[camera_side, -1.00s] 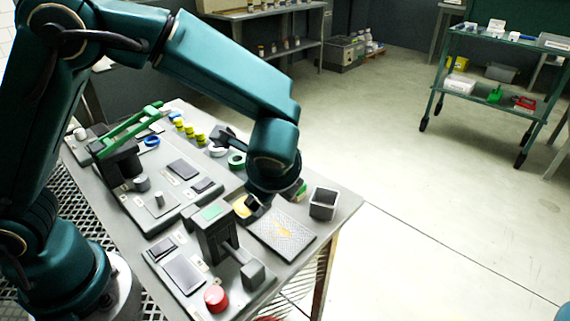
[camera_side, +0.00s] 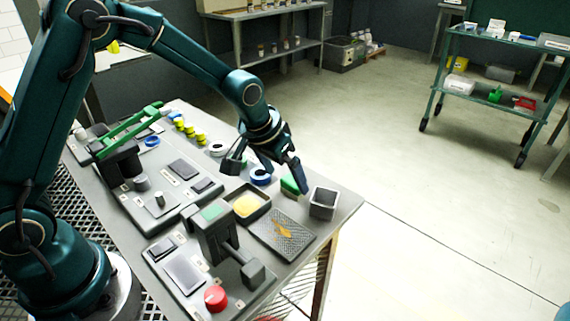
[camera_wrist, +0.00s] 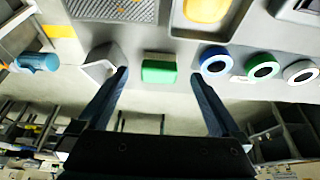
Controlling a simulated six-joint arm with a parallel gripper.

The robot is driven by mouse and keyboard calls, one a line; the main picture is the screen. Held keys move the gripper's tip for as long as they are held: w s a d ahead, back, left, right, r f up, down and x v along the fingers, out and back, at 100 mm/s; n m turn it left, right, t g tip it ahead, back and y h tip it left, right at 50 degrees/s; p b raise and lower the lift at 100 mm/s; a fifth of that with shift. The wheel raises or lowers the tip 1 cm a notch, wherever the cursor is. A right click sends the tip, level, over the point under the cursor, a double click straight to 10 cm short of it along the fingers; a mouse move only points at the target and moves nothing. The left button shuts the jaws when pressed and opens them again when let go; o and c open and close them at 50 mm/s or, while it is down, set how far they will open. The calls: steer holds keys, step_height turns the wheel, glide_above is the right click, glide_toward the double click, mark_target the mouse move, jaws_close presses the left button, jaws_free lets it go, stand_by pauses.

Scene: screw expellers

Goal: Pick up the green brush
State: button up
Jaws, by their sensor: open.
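The green brush (camera_side: 289,186) lies on the table near its far right edge, beside the square grey cup. In the wrist view the green brush (camera_wrist: 158,72) shows as a green block with a pale edge, midway between the fingertips. My gripper (camera_side: 285,174) is open and empty above the brush, and its fingers point down toward the table. In the wrist view the two fingers of my gripper (camera_wrist: 160,76) are spread to either side of the brush, apart from it. The side view partly hides the brush behind a finger.
The square grey cup (camera_side: 323,203) stands close to the right. A blue-rimmed ring (camera_side: 260,176) lies on the other side. A dark tray with yellow contents (camera_side: 247,206) and a textured plate (camera_side: 283,236) lie in front. A press with a red knob (camera_side: 215,298) stands nearer.

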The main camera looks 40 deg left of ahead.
mark_target(289, 183)
steer(key=shift+x, duration=1.8)
steer(key=shift+c, duration=0.3)
steer(key=c, duration=1.3)
steer(key=shift+c, duration=0.2)
steer(key=shift+r, duration=0.65)
step_height(289, 183, up, 3)
steer(key=shift+f, duration=0.1)
steer(key=s+a+r, duration=0.4)
steer(key=a+r, duration=0.3)
steer(key=a, duration=0.3)
steer(key=shift+s+a, duration=0.3)
steer(key=shift+a, duration=0.1)
